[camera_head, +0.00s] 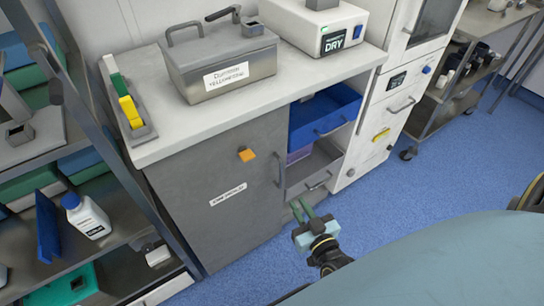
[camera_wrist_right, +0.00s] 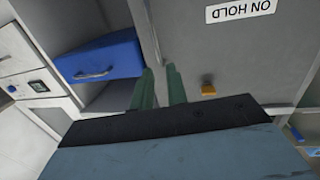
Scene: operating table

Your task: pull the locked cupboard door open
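The grey cupboard door (camera_head: 205,170) is flush with the cabinet front and looks shut. A vertical bar handle (camera_head: 279,170) is near its right edge. A white label on the door reads ON HOLD, upside down, in the wrist view (camera_wrist_right: 240,11). My right gripper (camera_head: 302,208) is in front of the cabinet, lower and right of the handle in the picture. Its green fingers (camera_wrist_right: 161,85) are apart with nothing seen between them. My left gripper is not in view.
Right of the door are an open bay with a blue drawer (camera_head: 322,115) and a lower grey drawer (camera_head: 315,172). A metal box (camera_head: 220,66) and a DRY unit (camera_head: 318,28) stand on the counter. A shelf rack (camera_head: 115,200) is at left. Blue floor is clear at right.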

